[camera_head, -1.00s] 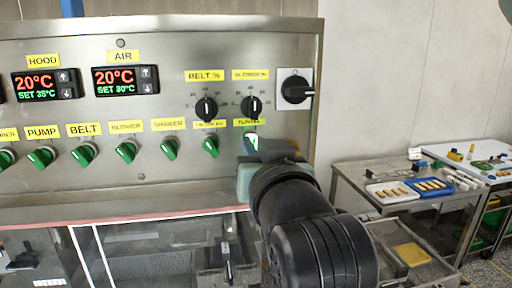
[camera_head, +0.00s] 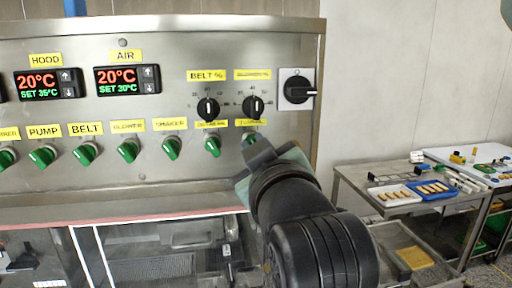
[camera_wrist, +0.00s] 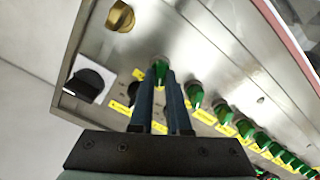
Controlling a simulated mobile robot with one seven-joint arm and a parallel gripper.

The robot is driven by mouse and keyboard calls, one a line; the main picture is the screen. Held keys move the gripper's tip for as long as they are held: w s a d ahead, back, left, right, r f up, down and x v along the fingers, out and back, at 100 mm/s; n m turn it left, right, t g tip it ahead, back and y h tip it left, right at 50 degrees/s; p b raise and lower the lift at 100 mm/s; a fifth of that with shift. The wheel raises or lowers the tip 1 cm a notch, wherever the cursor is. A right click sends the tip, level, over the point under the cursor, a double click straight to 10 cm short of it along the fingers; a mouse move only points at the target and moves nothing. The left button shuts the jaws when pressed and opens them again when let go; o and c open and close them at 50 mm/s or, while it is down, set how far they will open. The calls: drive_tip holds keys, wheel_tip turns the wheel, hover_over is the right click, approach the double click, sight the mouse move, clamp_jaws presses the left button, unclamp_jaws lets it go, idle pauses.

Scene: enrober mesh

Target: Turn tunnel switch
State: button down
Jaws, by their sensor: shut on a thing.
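The tunnel switch (camera_head: 249,138) is a green knob under the right-most yellow label in the lower row of the steel panel (camera_head: 180,60). My gripper (camera_head: 258,150) is at it and hides most of it in the head view. In the wrist view, the two dark fingers of my gripper (camera_wrist: 161,76) are closed on the green tunnel switch (camera_wrist: 160,66), whose top shows between and beyond the tips. My gripper's body is tilted in the head view. The knob's exact angle is hard to read.
Green switches (camera_head: 213,146) run in a row to the left. Two black dials (camera_head: 252,106) sit above. A black rotary switch (camera_head: 297,90) is at the panel's right. A brass knob (camera_wrist: 120,16) shows in the wrist view. A steel table (camera_head: 350,180) with trays stands right.

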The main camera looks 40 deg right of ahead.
idle(0.4)
drive_tip(key=c, duration=0.9)
unclamp_jaws()
drive_tip(key=shift+b+v, duration=5)
drive_tip(key=shift+v, duration=1.45)
drive_tip(key=shift+a, duration=0.1)
drive_tip(key=shift+w, duration=0.1)
